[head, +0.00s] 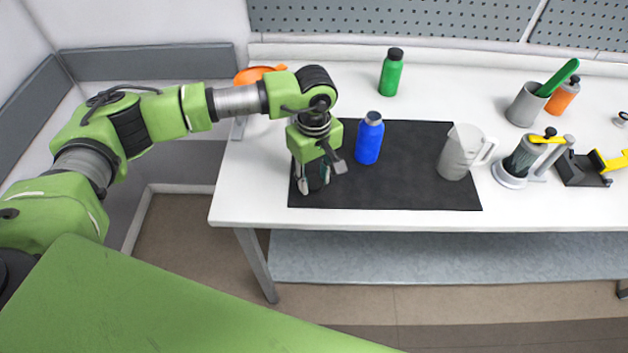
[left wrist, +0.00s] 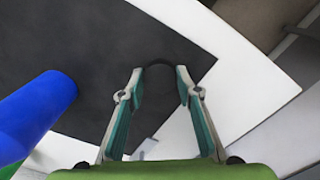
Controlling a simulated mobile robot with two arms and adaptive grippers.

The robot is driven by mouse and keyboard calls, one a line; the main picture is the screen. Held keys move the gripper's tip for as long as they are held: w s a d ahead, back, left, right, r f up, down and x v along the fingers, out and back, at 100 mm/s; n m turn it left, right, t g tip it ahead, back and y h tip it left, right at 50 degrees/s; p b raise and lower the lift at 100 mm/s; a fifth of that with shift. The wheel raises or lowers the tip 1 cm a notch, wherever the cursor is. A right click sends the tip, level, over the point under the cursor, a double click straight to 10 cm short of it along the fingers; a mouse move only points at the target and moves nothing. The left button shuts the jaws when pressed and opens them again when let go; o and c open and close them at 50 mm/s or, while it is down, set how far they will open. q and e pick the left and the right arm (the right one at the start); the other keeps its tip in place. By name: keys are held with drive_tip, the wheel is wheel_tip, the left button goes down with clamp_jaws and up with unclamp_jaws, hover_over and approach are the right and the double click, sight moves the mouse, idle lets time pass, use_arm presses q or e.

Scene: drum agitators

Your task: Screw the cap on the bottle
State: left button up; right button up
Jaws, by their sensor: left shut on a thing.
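The blue bottle (head: 369,142) stands upright on the black mat (head: 420,198), with a grey top and no dark cap on it. It also shows at the left edge of the left wrist view (left wrist: 32,112). My left gripper (head: 312,187) points down over the mat's left end, to the left of the bottle and apart from it. In the left wrist view its fingertips (left wrist: 163,72) are shut on a dark round cap (left wrist: 160,66), which is hard to make out against the mat. The cap is mostly hidden in the head view. My right gripper is not in view.
A clear pitcher (head: 460,152) stands on the mat's right part. A green bottle (head: 391,74) with a black cap stands behind the mat. A grey cup (head: 524,106), an orange bottle (head: 563,96) and yellow-handled devices stand at the right. The mat between bottle and pitcher is clear.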

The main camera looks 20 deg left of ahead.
use_arm(q)
drive_tip(key=shift+r+b, duration=0.6)
drive_tip(key=shift+b, duration=0.1)
drive_tip(key=s+r+b, duration=0.6)
drive_tip(key=s+r, duration=0.5)
drive_tip(key=s, duration=0.3)
drive_tip(key=shift+d+r, duration=0.15)
drive_tip(key=shift+r, duration=0.25)
